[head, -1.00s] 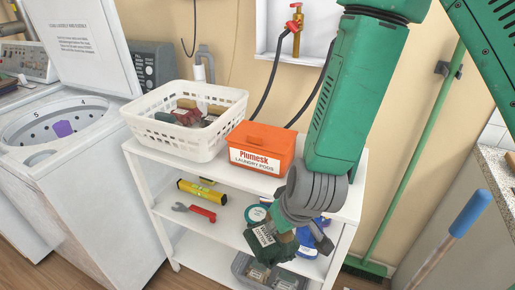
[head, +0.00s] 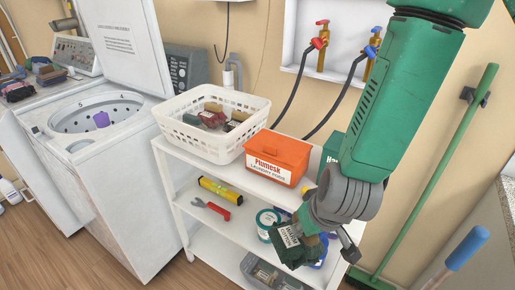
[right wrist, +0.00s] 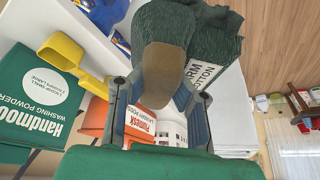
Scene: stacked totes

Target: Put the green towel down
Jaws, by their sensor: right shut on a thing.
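The green towel (head: 287,252) is a dark green bundle with a pale printed label, in front of the white shelf unit's right end in the head view. My right gripper (head: 318,226) is shut on it and holds it off the shelves. In the right wrist view the towel (right wrist: 222,45) hangs at the fingertips of my right gripper (right wrist: 160,88), with a brown patch between the fingers. Part of the label reads "COTTON". My left gripper is in neither view.
The shelf unit (head: 170,149) bears a white basket (head: 207,148), an orange pods box (head: 275,158) and a green washing powder box (right wrist: 38,95). A washing machine (head: 125,165) stands left.

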